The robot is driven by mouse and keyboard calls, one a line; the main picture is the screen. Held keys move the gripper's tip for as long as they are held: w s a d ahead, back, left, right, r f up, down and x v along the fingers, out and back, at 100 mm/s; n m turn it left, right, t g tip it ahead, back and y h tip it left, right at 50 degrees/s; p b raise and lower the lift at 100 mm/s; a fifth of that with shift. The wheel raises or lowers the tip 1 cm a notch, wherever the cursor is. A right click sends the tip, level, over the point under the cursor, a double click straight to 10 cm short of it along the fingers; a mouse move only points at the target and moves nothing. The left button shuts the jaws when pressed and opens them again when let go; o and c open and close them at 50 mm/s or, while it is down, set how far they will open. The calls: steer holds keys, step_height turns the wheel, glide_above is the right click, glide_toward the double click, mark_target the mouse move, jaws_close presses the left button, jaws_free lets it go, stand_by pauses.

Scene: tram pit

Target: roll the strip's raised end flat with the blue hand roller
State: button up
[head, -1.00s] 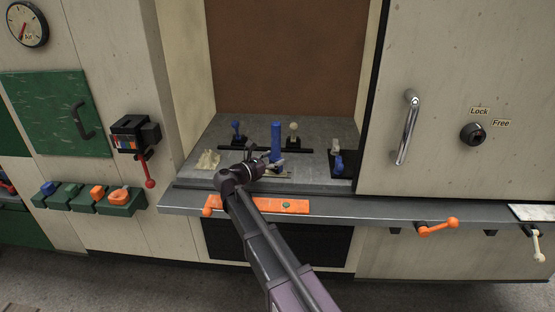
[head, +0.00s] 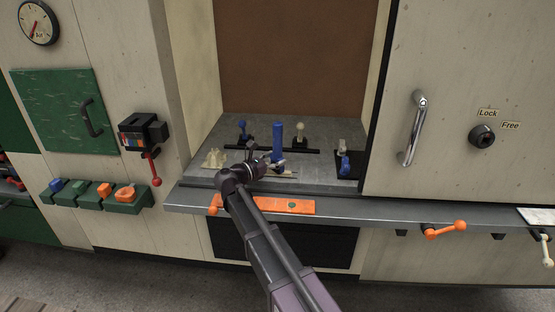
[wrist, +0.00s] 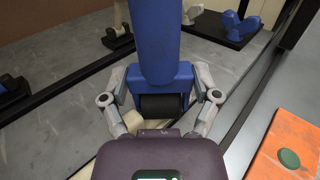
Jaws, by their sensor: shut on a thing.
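The blue hand roller (head: 277,140) stands roughly upright over the grey bench in the recess. My gripper (head: 272,163) is shut on it. In the wrist view, the roller (wrist: 154,40) has a thick blue handle and a dark drum at its lower end between my fingers (wrist: 160,98). A cream strip (wrist: 118,125) shows beside and below the drum, partly hidden by my finger and wrist. In the head view, a thin pale piece of the strip (head: 287,175) shows right of my wrist. I cannot tell whether the drum touches it or how high its end stands.
An orange plate with a green dot (head: 300,207) lies on the front ledge. A blue item on a black base (head: 345,165) is right, a pale lumpy piece (head: 214,158) left.

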step_height(320, 180, up, 7)
steer(key=p, duration=0.7)
stand_by(0.4)
